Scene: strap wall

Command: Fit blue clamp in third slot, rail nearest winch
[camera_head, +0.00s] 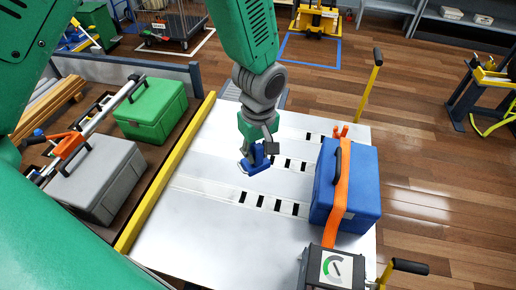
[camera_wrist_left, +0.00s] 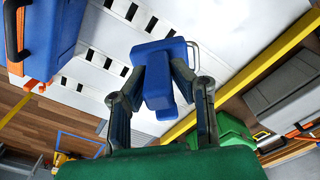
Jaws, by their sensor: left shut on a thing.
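My left gripper (camera_head: 262,148) is shut on the blue clamp (camera_head: 256,160) and holds it over the pale deck, beside the slotted rails. In the left wrist view the blue clamp (camera_wrist_left: 158,85) sits between the two fingers of the gripper (camera_wrist_left: 160,80), with a pale loop at its side. The rail nearest the winch (camera_head: 268,203) has several black slots, all looking empty. Another rail (camera_head: 295,164) lies farther back, its slots partly behind the clamp. A box with a dial (camera_head: 336,268), perhaps the winch, stands at the near right. My right gripper is out of view.
A blue case (camera_head: 365,190) under an orange strap (camera_head: 342,185) stands at the rails' right ends. A yellow edge bar (camera_head: 160,185) bounds the deck on the left, with grey (camera_head: 95,180) and green (camera_head: 152,108) cases beyond. The near-left deck is clear.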

